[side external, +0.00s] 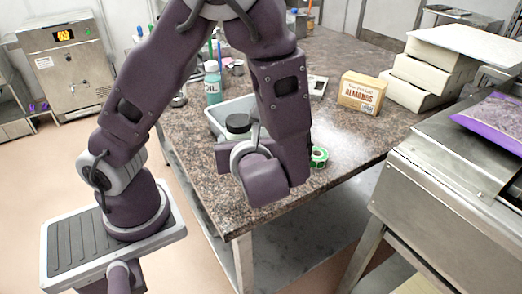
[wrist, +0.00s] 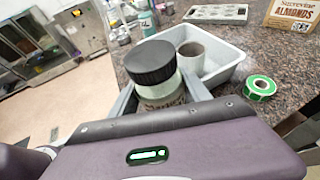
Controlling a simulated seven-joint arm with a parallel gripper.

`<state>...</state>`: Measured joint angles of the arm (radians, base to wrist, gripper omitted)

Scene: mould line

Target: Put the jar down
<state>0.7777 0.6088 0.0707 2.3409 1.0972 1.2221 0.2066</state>
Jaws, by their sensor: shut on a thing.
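The jar (wrist: 162,88) has a wide black lid and a pale body with a label, partly hidden by my gripper. My gripper (wrist: 158,95) is shut on the jar, one grey finger on each side of its body. In the side view the jar's black lid (side external: 238,122) shows above my wrist, near the front of the stone counter (side external: 190,140). My wrist hides its base, so I cannot tell whether it touches anything.
A light grey tray (wrist: 232,62) lies just behind the jar, with a cup (wrist: 192,54) in it. A green tape roll (wrist: 260,87) is to the right. An almonds box (side external: 361,92), a teal bottle (side external: 212,83) and stacked boxes (side external: 420,80) stand farther off.

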